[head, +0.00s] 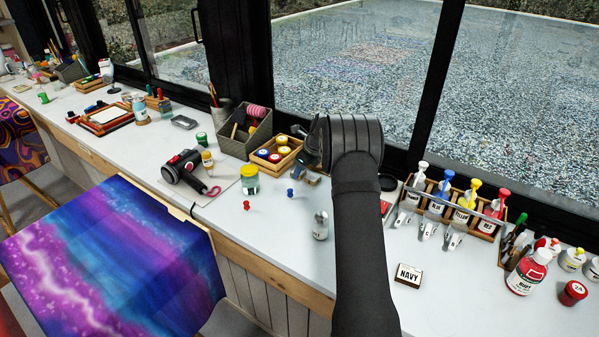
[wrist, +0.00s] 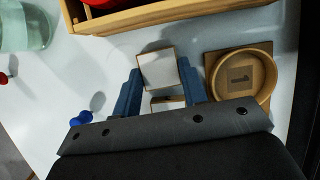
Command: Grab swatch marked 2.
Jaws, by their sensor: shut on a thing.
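My gripper (wrist: 161,82) is low over the white counter, its blue fingers shut on a small pale square piece with brown edges (wrist: 158,68). A second pale, brown-edged face (wrist: 167,103) shows between the fingers nearer the palm; I cannot tell if it is part of the same piece. No number is readable on either, so I cannot confirm a 2. A round wooden dish on a square base, marked 1 (wrist: 240,75), stands just right of the fingers. In the head view my gripper (head: 314,172) is partly hidden by my arm.
A wooden tray with round-lidded jars (head: 275,154) stands close to the gripper. A bottle rack (head: 455,212) and NAVY block (head: 408,275) are at right.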

